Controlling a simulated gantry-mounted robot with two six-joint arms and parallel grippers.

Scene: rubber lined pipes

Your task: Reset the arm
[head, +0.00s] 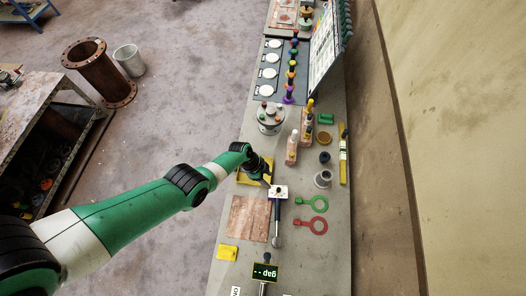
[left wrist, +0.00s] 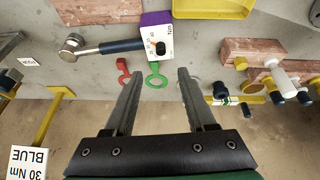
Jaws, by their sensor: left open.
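My left arm (head: 130,212), green and white with black joints, reaches in from the left over the grey bench (head: 225,262). Its gripper (head: 262,178) is above a yellow tray (head: 242,177), beside the torque tool's white block (head: 278,192). In the left wrist view the gripper (left wrist: 159,74) is open, its two dark fingers apart with nothing held between them. Beyond the fingertips lie a green ring spanner (left wrist: 157,80), a red ring spanner (left wrist: 123,78) and the torque tool (left wrist: 157,42). My right gripper is not in view.
A round stand (head: 270,118), bottles (head: 292,147) and a grey flanged part (head: 322,179) stand farther along. The floor left of the bench is largely open, with a rusty pipe (head: 98,72).

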